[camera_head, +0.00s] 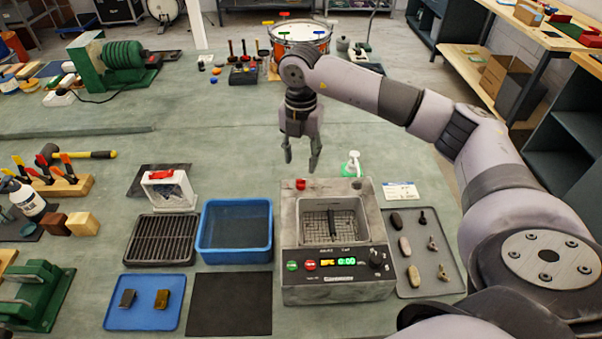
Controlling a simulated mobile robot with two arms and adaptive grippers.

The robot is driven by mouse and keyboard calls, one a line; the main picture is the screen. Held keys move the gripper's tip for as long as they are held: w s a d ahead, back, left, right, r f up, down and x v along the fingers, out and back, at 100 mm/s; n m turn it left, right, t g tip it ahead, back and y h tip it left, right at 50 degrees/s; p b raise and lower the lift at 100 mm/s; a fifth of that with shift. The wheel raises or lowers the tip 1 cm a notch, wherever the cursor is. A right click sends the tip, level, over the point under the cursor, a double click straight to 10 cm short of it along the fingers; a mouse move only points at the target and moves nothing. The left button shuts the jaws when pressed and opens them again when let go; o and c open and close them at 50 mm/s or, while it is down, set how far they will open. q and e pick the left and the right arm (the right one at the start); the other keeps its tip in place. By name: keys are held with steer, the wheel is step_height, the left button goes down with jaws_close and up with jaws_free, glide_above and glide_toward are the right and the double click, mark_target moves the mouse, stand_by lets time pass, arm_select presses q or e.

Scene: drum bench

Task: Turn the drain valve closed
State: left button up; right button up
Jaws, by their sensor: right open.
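A grey tabletop cleaner (337,290) with an open basin (334,222) stands at the front middle of the bench. A small red knob or handle (300,184), which may be the drain valve, sits at its back left corner. Its exact turn is too small to tell. My right gripper (301,163) points down, open and empty, just behind and above the red part, apart from it in the picture. My left gripper is not in view.
A blue tub (235,258) stands left of the cleaner, with a dark rack (161,238) beyond it. A grey tray (424,278) of small parts lies to the right. The bench behind is mostly clear.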

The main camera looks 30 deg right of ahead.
mark_target(301, 180)
step_height(301, 180, down, 6)
steer(key=shift+f+p, duration=0.1)
steer(key=shift+p, duration=0.6)
steer(key=shift+f, duration=0.8)
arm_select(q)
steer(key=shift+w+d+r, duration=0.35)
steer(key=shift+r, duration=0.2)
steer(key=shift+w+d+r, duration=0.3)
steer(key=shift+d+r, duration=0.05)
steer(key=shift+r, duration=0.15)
arm_select(e)
steer(key=shift+c, duration=0.2)
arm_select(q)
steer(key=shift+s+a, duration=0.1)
arm_select(e)
jaws_close()
